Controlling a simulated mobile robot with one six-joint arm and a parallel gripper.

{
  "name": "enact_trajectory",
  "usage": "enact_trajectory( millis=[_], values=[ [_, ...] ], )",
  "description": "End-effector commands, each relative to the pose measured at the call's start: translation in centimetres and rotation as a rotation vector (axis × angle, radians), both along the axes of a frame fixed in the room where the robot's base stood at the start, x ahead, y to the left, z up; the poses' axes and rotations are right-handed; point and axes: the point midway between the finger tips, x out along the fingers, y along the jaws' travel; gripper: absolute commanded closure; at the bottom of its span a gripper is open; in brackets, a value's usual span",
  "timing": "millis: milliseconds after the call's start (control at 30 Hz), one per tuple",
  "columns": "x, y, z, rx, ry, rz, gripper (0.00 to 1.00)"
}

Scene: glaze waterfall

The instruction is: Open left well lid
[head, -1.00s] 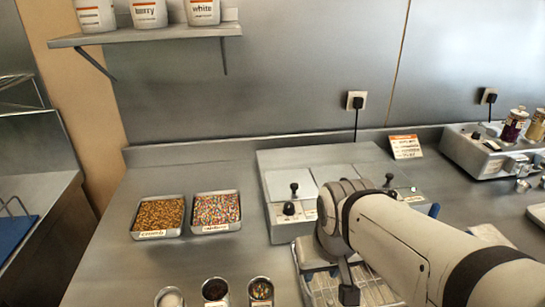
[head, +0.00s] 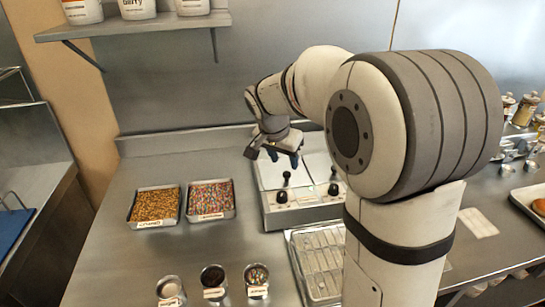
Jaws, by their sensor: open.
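The glaze warmer (head: 306,214) is a grey metal unit on the counter with flat lids on top and black knobs along its front. The left well lid (head: 269,176) is a flat panel with a black upright handle (head: 286,177) near its front edge, and it looks shut. A second black handle (head: 333,174) stands to its right. My gripper (head: 273,156) is open and hangs above the back part of the left lid, behind the handle in the picture. It appears apart from the handle. My arm hides the right part of the warmer.
Two trays of toppings, crumb (head: 156,205) and sprinkles (head: 211,199), sit left of the warmer. Small cups (head: 213,280) stand in front. A wire rack tray (head: 318,262) lies before the warmer. A shelf with tubs (head: 137,8) is on the wall.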

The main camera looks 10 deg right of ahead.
Motion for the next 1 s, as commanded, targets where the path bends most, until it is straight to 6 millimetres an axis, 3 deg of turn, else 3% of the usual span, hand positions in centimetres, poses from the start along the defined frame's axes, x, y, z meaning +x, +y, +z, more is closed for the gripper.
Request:
enact_trajectory(
  millis=[100, 233, 700, 1000],
  values=[
    [1.6, 0.4, -0.1, -0.004, -0.018, -0.042, 0.56],
    [2.2, 0.3, -0.8, -0.004, -0.025, -0.06, 0.56],
    [3.9, -1.6, -6.8, -0.003, -0.023, -0.06, 0.56],
    [4.1, -1.7, -7.4, -0.003, -0.025, -0.059, 0.56]
  ],
)
